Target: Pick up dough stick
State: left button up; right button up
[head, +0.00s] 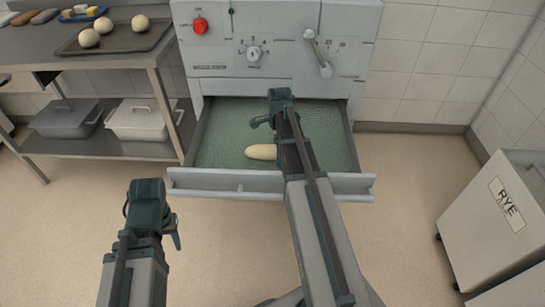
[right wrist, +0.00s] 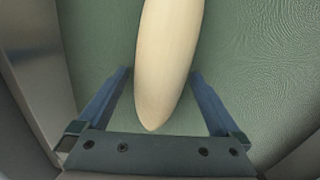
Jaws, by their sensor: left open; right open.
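A pale, tapered dough stick (head: 262,152) lies in the open drawer (head: 186,180) below the grey machine, on its green lining. My right arm reaches over the drawer and hides the stick's right end. In the right wrist view the dough stick (right wrist: 168,50) lies between the two blue fingers of my right gripper (right wrist: 162,75), which is open, with green showing on both sides. I cannot tell how high the fingers are above the lining. My left gripper (head: 176,238) is open in front of the drawer, to its lower left, away from the stick.
A steel table (head: 75,60) at left holds a dark tray (head: 122,42) with round dough balls. Lidded bins (head: 145,122) stand on its lower shelf. A white RYE bin (head: 480,230) stands at right. The floor beside the drawer is clear.

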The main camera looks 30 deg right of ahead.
jog(key=shift+r, duration=0.1)
jog(key=c, duration=1.5)
notch_tip(320, 180, up, 10)
jog(key=p, duration=1)
jog(key=shift+r, duration=0.1)
